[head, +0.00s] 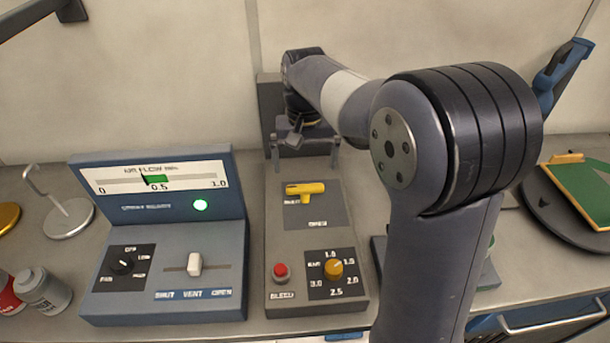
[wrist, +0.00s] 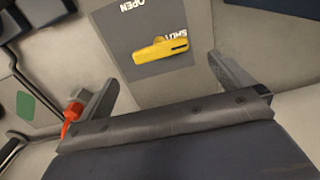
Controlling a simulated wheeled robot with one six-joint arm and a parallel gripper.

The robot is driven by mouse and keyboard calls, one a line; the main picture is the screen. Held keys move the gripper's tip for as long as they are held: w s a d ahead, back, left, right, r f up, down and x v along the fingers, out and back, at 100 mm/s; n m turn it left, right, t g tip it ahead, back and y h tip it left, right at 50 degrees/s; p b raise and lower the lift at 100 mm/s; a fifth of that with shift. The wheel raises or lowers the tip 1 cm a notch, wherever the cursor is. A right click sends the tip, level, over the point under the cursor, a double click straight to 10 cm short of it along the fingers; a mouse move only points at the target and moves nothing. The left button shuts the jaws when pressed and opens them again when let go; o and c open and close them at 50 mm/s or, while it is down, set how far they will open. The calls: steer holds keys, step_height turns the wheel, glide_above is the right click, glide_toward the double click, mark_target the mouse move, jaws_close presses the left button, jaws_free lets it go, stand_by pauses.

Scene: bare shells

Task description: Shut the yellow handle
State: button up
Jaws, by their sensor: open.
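The yellow handle (head: 306,188) sits on a grey plate on the upper part of the middle control box (head: 275,250). Its bar lies crosswise, with the dark-marked end at the left, close to the SHUT label. The OPEN label is below it, toward the front. In the wrist view the yellow handle (wrist: 160,50) shows slightly tilted, with SHUT by its right end. My gripper (head: 304,158) is above and behind the handle, pointing down, its two fingers spread. In the wrist view my gripper (wrist: 160,72) is open and empty, the handle lying beyond the gap between the fingers.
An air flow panel (head: 155,200) with a lit green lamp stands left. The middle box also carries a red button (head: 281,271) and an orange knob (head: 334,268). A green board (head: 585,185) lies at right. My arm hides the counter right of the box.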

mark_target(305, 186)
step_height(305, 186, up, 4)
stand_by(0.5)
step_height(305, 186, down, 11)
steer(key=shift+r, duration=0.1)
stand_by(0.4)
